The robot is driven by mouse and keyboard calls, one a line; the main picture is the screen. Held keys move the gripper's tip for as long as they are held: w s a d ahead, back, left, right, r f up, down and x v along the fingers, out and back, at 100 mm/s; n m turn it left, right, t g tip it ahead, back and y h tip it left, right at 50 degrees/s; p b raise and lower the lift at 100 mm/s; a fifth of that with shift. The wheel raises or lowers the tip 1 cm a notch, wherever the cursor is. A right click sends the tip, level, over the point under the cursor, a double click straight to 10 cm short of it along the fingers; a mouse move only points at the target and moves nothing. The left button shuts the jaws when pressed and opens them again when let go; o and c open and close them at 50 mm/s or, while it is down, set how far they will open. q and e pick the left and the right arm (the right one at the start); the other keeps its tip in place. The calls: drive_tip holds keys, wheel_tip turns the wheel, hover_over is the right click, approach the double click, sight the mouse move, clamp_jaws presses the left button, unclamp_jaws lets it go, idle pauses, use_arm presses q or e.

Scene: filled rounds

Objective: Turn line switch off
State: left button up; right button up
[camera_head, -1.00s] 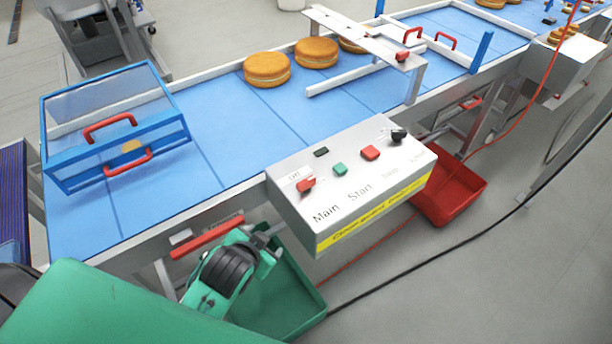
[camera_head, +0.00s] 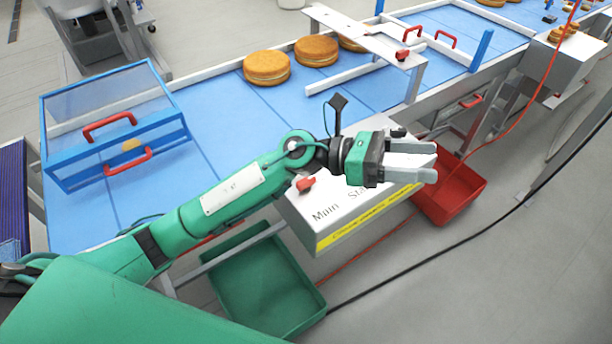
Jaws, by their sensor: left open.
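The grey-white control box (camera_head: 325,219) hangs on the near side of the conveyor. Its red switch knob (camera_head: 306,184) by the word "Main" shows just below my left arm. My left gripper (camera_head: 434,161) is over the right part of the box, fingers pointing right, open with nothing between them. It is to the right of the red knob and apart from it. The gripper and forearm hide the "Off" label and the green and red buttons. Part of a black knob (camera_head: 398,133) shows behind the gripper. My right gripper is not in view.
The blue conveyor (camera_head: 215,118) carries round filled cakes (camera_head: 267,68) behind the box. A blue-framed clear cover (camera_head: 115,125) with red handles stands at left. A green bin (camera_head: 265,290) and a red bin (camera_head: 455,195) are below. Cables cross the floor at right.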

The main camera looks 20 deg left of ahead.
use_arm(q)
wheel_tip(320, 180, down, 5)
drive_tip(key=m+g+y, duration=0.3)
drive_tip(key=m+y, duration=0.2)
drive_tip(key=m, duration=0.1)
drive_tip(key=m+t+y, duration=0.3)
drive_tip(key=m+y, duration=0.2)
drive_tip(key=y, duration=1)
hover_over(306, 180)
wheel_tip(306, 180, down, 5)
wheel_tip(306, 180, down, 12)
drive_tip(key=p, duration=0.5)
drive_tip(key=shift+f, duration=0.6)
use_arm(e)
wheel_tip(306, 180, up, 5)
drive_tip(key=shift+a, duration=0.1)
use_arm(q)
drive_tip(key=shift+c, duration=0.4)
